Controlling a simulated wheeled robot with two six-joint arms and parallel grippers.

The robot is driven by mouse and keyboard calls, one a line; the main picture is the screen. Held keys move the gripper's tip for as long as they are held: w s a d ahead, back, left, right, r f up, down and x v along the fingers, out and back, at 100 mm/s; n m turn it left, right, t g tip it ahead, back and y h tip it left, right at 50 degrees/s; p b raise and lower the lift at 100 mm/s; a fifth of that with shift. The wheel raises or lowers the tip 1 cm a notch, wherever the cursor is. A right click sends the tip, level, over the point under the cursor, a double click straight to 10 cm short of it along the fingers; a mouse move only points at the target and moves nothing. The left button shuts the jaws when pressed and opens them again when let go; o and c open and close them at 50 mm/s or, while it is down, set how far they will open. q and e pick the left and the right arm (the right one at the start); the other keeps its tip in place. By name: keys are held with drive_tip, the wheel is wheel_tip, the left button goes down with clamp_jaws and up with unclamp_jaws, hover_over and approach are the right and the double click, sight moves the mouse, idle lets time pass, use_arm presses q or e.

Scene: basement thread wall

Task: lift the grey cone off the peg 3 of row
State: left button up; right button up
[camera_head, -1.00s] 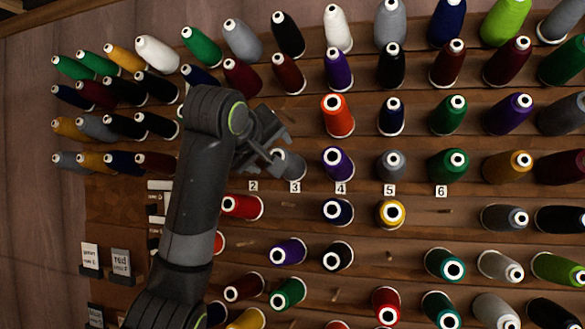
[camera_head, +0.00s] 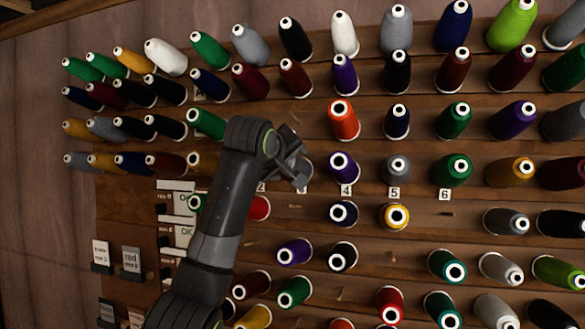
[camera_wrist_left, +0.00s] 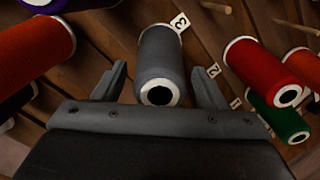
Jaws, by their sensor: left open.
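The grey cone (camera_wrist_left: 160,52) on peg 3 shows in the left wrist view, its white-rimmed end facing the camera and the "3" tag (camera_wrist_left: 180,22) by its far end. My left gripper (camera_wrist_left: 159,78) is open, with one finger on each side of the cone. I cannot tell whether either finger touches it. My right gripper is not in view.
An orange cone (camera_wrist_left: 32,52) is left of the gripper in the wrist view; a red cone (camera_wrist_left: 262,70) and a green cone (camera_wrist_left: 280,118) are to its right. In the head view, a purple cone (camera_head: 343,165) sits just right of the gripper. Bare pegs are below.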

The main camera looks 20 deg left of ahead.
use_arm(q)
drive_tip(key=shift+c, duration=0.2)
drive_tip(key=c, duration=0.8)
drive_tip(key=shift+s+b, duration=0.35)
drive_tip(key=shift+b, duration=0.05)
drive_tip(key=b+v, duration=0.5)
drive_tip(key=v, duration=0.5)
drive_tip(key=shift+s+b, duration=0.3)
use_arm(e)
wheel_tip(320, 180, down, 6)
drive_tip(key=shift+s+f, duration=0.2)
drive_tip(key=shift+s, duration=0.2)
use_arm(q)
drive_tip(key=shift+s+r, duration=0.7)
drive_tip(key=shift+s, duration=0.25)
drive_tip(key=shift+s+r, duration=0.7)
drive_tip(key=shift+s, duration=0.25)
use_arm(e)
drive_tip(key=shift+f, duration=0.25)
use_arm(q)
drive_tip(key=shift+a, duration=0.1)
